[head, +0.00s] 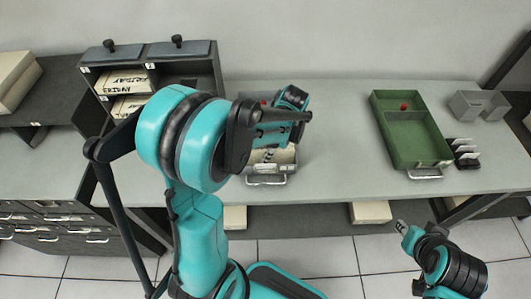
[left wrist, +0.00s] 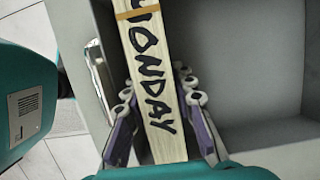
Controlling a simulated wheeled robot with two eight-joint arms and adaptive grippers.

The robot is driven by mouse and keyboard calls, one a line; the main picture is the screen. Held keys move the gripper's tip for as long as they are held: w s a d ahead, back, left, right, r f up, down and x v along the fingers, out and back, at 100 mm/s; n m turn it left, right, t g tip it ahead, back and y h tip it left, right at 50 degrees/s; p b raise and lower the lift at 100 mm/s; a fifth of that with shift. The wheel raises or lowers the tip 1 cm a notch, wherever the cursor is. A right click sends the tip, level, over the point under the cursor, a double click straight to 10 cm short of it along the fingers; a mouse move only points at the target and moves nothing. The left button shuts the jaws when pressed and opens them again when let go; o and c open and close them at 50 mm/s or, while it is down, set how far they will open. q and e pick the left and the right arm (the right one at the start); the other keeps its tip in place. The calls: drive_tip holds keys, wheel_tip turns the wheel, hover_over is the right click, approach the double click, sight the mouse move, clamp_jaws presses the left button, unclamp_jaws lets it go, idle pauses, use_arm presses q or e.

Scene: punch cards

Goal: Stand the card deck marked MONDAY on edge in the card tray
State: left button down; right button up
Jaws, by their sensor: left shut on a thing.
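The cream card deck marked MONDAY (left wrist: 152,85) is between the fingers of my left gripper (left wrist: 160,88) in the left wrist view. Its lettered face is toward the camera, and an orange band crosses it near the top. Behind it is the inside of a grey tray (left wrist: 235,140). In the head view my left gripper (head: 283,126) is over the grey tray with a metal handle (head: 267,180), and hides much of it. Whether the deck touches the tray floor is unclear. A green tray (head: 428,165) also has a handle. My right gripper (head: 402,228) is low at the right, apart from the deck; its jaws are unclear.
A dark shelf unit (head: 214,65) at the left holds decks marked FRIDAY (head: 124,84). Grey bins (head: 478,106) and a small black rack (head: 466,153) stand at the right. The tabletop (head: 338,130) is clear between the grey and green trays.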

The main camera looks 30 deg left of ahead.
use_arm(q)
drive_tip(key=c, duration=1.2)
unclamp_jaws()
drive_tip(key=v, duration=1.2)
drive_tip(key=shift+s+d+r+n+t, duration=0.15)
drive_tip(key=shift+s+d+n+t, duration=0.05)
drive_tip(key=shift+s+n+t, duration=0.15)
drive_tip(key=s+d+n+t+h, duration=0.1)
drive_tip(key=s+d+n+t, duration=0.1)
drive_tip(key=s+n, duration=0.1)
drive_tip(key=s+d+f+n+t+h, duration=0.1)
drive_tip(key=s+n+t, duration=0.2)
drive_tip(key=n, duration=0.1)
drive_tip(key=s+d+n+t, duration=0.2)
drive_tip(key=s+n+t, duration=0.1)
drive_tip(key=n, duration=0.1)
drive_tip(key=shift+s+d+f+h, duration=0.15)
drive_tip(key=shift+s+d+h, duration=0.15)
drive_tip(key=shift+h, duration=0.1)
